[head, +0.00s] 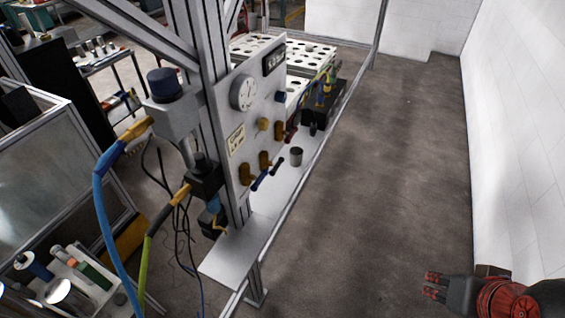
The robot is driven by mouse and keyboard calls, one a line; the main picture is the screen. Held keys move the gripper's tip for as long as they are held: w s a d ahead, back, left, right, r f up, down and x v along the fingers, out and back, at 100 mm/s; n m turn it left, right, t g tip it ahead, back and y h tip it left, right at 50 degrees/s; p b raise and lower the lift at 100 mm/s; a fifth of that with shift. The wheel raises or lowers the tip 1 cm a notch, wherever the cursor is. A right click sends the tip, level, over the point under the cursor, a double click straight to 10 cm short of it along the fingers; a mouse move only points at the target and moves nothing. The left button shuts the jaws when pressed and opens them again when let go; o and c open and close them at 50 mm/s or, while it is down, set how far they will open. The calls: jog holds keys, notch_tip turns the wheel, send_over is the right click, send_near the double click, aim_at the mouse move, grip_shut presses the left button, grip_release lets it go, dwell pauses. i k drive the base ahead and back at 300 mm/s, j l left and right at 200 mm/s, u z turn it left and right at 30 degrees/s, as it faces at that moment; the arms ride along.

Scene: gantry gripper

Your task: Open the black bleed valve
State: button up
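A pale upright panel (243,116) carries a round gauge (243,93), a dark display and several valves. Low on it are two brass-coloured valves with lever handles. One handle is dark blue (259,181); the other (278,168), just right of it, looks black or dark green. Both slant down and left from their valves. A dark red lever (291,135) sits higher and farther right. I cannot tell for certain which is the black bleed valve. My gripper (432,285) is at the bottom right, far from the panel, with its red-and-black fingers apart and empty.
A grey cup (296,156) stands on the narrow shelf (238,246) below the panel. Blue and yellow-green hoses hang at the left by the metal post. A white wall (520,140) is close on the right. The floor (385,160) between is clear.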

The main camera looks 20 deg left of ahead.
aim_at(272, 172)
jog(key=i+j+u, duration=0.1)
jog(key=u, duration=0.25)
jog(key=i+j+u, duration=0.15)
jog(key=j+u, duration=0.2)
jog(key=i+j+u, duration=0.1)
jog(key=u, duration=0.25)
jog(key=i, duration=0.05)
